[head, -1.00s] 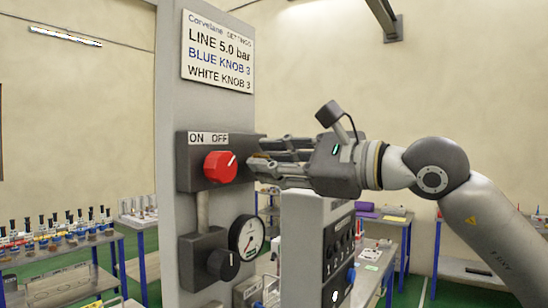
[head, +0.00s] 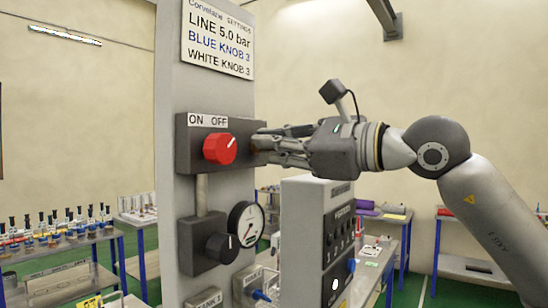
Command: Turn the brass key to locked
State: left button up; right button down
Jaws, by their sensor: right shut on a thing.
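My right gripper (head: 260,146) reaches in from the right. Its fingers are shut at the right side of the dark switch box (head: 190,165), on a small thing that they hide. From its place this is most likely the brass key, but no brass shows, and I cannot tell how it is turned. My left gripper is not in view.
The box's front carries a red knob (head: 219,148), its white mark tilted up-right towards OFF. Below are a gauge (head: 246,224) and a black knob (head: 221,247). A grey panel cabinet (head: 305,235) stands just below my right arm. A settings sign (head: 218,38) hangs above.

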jog(key=shift+d+r+m+b, duration=0.1)
jog(key=shift+m+b, duration=5.3)
jog(key=shift+m, duration=2.5)
jog(key=shift+r, duration=0.1)
jog(key=c, duration=1.7)
grip_release()
jog(key=shift+o, duration=0.3)
